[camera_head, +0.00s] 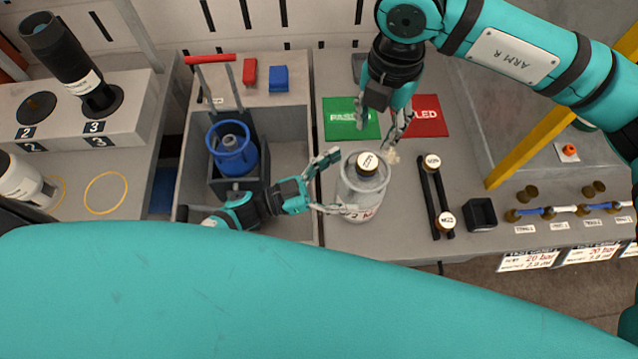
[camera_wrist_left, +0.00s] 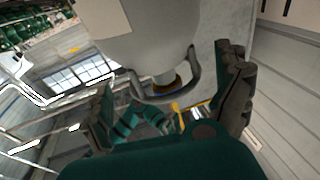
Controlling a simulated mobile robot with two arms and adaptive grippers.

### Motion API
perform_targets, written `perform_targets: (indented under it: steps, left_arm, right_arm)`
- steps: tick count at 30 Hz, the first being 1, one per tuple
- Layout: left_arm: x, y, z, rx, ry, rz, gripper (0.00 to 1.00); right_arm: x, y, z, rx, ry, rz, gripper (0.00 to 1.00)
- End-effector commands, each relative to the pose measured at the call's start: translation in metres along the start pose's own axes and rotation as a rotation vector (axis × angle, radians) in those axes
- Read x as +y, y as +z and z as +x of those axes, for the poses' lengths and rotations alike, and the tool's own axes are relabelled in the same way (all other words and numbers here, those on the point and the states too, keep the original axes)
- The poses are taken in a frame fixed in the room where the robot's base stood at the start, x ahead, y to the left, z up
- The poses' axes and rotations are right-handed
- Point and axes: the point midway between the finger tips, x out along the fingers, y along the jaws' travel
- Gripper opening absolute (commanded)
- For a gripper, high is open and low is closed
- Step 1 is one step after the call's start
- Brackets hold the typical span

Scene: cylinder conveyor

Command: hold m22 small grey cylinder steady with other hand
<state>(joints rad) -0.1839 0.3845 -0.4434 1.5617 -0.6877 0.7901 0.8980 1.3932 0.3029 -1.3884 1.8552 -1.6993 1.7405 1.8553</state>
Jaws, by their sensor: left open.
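A small pale grey, see-through-looking cylinder (camera_head: 350,205) stands upright on the bench, right of the grey tray. A dark, brass-edged plug with a white label (camera_head: 368,162) is at its top. My left gripper (camera_head: 331,182) is open at the cylinder's left side, its fingers spread; contact cannot be told. In the left wrist view, the grey body (camera_wrist_left: 165,40) with a curved handle fills the space above and between the open fingers (camera_wrist_left: 172,95). My right gripper (camera_head: 383,135) hangs above the cylinder, pointing down, fingers apart, one tip near the plug.
A green PASSED mat (camera_head: 340,122) and a red FAILED mat (camera_head: 432,112) lie behind. Two labelled plugs (camera_head: 432,162) (camera_head: 446,220) sit on black rails to the right, beside a black square holder (camera_head: 481,213). A blue cylinder (camera_head: 232,155) stands in the tray.

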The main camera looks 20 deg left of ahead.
Motion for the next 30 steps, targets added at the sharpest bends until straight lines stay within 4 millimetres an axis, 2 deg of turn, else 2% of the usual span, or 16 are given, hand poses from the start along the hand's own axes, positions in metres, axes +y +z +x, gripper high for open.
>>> perform_targets:
  steps: [3,9,21,30]
  left_arm:
    - [0.000,-0.001,0.022,0.002,0.000,0.000,1.00]
    - [-0.001,0.000,0.044,0.001,0.000,0.001,1.00]
    - [0.000,0.001,0.050,-0.001,-0.001,-0.001,1.00]
    - [0.000,0.001,0.050,-0.001,0.000,-0.001,0.61]
  right_arm:
    - [0.000,0.000,0.000,0.000,0.000,0.000,0.38]
    - [0.000,0.000,0.000,0.000,0.000,0.000,0.38]
    - [0.000,0.000,0.000,0.000,0.000,0.000,0.38]
    - [0.000,0.000,0.000,0.000,0.000,0.000,0.38]
